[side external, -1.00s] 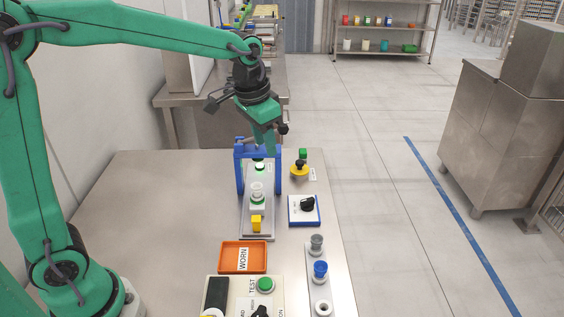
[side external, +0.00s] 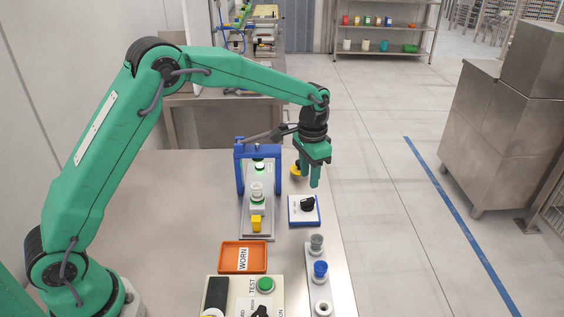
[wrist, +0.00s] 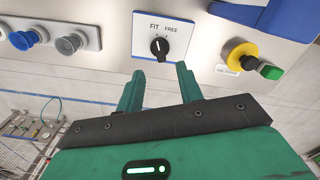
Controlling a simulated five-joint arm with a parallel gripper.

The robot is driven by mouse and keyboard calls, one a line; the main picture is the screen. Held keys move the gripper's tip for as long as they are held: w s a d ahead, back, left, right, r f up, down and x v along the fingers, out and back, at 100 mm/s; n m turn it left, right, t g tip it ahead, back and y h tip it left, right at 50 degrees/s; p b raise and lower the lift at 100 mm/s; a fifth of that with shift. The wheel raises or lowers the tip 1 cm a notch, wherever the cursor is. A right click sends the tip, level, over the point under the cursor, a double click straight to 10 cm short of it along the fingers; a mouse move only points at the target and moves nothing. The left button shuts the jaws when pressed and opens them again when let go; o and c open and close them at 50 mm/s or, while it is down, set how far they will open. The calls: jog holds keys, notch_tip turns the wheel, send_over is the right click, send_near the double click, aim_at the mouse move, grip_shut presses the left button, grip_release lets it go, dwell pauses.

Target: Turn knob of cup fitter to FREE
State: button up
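The black knob (side external: 308,204) sits on a white plate with a blue border (side external: 291,212), right of the cup fitter with its blue frame (side external: 240,175). In the wrist view the knob (wrist: 160,48) lies between the words FIT, on the left, and FREE, on the right. Its white mark points roughly up, and I cannot tell which word it favours. My gripper (side external: 315,185) is above and slightly beyond the knob, apart from it. In the wrist view my gripper (wrist: 157,80) has its two green fingers spread with nothing between them.
A yellow-and-black button (side external: 296,171) stands behind the knob, partly hidden by my gripper. An orange WORN tray (side external: 262,270) and a strip with grey and blue cups (side external: 312,276) lie nearer the camera. The bench's left part is clear.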

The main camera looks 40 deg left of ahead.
aim_at(308, 200)
jog(key=shift+f, duration=0.1)
jog(key=shift+f, duration=3.8)
jog(key=shift+c, duration=0.5)
grip_shut()
